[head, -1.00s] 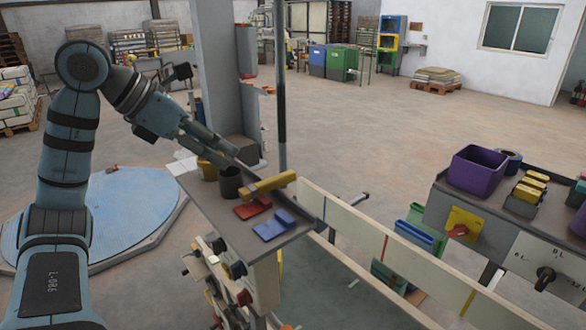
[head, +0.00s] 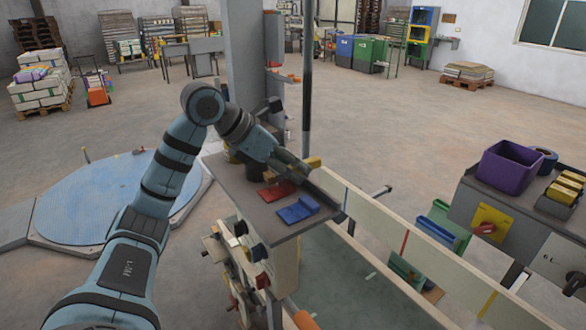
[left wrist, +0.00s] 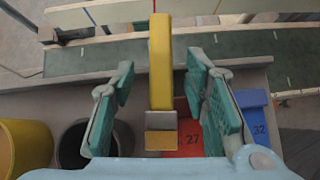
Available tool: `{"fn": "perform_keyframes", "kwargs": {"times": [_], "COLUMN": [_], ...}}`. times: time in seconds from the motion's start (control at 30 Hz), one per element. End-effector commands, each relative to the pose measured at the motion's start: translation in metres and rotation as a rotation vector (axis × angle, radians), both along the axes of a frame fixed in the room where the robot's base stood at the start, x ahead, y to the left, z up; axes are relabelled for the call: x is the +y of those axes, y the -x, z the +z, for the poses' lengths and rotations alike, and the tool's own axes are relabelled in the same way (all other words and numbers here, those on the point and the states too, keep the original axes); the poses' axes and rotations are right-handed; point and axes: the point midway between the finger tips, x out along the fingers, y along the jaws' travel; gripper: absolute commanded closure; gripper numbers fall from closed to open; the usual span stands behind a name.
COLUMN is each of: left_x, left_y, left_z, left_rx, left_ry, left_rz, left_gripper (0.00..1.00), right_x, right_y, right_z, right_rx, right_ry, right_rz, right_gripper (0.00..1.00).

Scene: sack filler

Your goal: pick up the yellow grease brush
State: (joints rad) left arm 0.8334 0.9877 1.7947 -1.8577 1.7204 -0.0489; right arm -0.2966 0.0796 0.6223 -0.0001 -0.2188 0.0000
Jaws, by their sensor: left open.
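The yellow grease brush (head: 313,162) lies on the small grey shelf (head: 236,187), partly hidden by my left gripper in the head view. In the left wrist view the brush (left wrist: 160,60) runs upright in the picture between the two fingers, with a grey band near its lower end. My left gripper (head: 303,171) is open over the brush, one green-padded finger on each side. Gaps show between the pads and the brush. My right gripper is not in view.
Beside the brush lie a red piece (head: 278,191) marked 27 and a blue piece (head: 297,209) marked 32. A dark cup (left wrist: 73,147) and a yellow cup (left wrist: 27,143) stand left in the wrist view. A purple bin (head: 508,168) stands on the right-hand bench.

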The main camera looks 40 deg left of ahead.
Motion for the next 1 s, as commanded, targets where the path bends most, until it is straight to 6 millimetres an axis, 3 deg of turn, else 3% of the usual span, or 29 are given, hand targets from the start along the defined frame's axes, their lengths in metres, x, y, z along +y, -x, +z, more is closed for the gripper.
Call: {"fn": "perform_keyframes", "kwargs": {"times": [0.07,0.33,0.67,1.0], "left_x": [0.0,0.0,0.0,0.005], "left_y": [0.0,0.0,0.0,0.004], "left_z": [0.0,0.0,0.002,0.037], "left_rx": [0.0,0.0,0.001,0.001], "left_ry": [0.0,0.0,0.0,-0.001], "left_rz": [0.0,-0.001,0.0,0.009], "left_gripper": [0.58,1.0,1.0,1.0], "right_x": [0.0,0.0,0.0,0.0], "right_y": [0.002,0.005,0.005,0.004], "right_z": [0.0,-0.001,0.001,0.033], "right_rx": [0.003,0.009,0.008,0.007], "right_ry": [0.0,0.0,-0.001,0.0], "right_rz": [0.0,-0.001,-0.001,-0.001], "right_gripper": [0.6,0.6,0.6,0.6]}}
